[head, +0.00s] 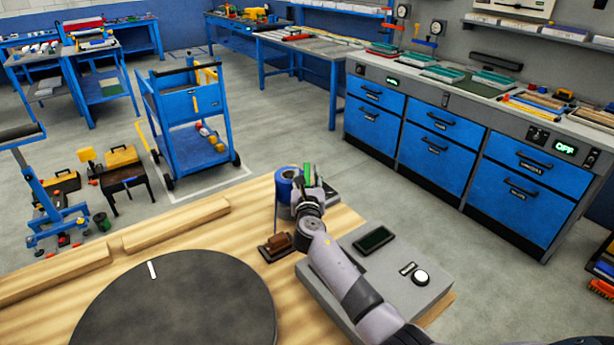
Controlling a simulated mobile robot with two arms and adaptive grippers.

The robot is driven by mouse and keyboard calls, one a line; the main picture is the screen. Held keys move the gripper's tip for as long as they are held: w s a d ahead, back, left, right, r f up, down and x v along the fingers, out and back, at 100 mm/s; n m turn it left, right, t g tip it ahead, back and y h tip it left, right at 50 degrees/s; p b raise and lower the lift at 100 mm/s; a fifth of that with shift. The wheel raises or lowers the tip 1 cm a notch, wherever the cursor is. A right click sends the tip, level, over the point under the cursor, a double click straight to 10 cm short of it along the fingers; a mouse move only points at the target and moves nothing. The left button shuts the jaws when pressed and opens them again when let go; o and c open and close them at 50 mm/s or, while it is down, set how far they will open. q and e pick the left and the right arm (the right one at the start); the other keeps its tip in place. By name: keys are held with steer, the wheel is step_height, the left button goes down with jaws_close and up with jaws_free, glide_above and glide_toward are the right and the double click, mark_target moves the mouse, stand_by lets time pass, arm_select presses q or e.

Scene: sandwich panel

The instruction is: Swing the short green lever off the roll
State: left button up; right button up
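A blue roll (285,181) stands at the far edge of the wooden table, with a pale core showing at its top. A small green piece (307,172), which looks like the short green lever, shows just right of the roll. I cannot tell whether it touches the roll. My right arm reaches in from the bottom right. My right gripper (310,190) is at the roll and the green piece, partly covering them. Its fingers are too small and overlapped to tell open from shut. My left gripper is not in view.
A large dark round disc (175,305) lies on the table (240,215). A grey box (352,278) with a dark display and white button sits under my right arm. A brown block on a dark base (275,246) is near the roll. Wooden bars (175,225) line the left edge.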

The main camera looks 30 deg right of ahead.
steer(key=shift+w+d, duration=0.2)
steer(key=shift+w, duration=0.2)
steer(key=shift+c, duration=0.6)
jaws_close()
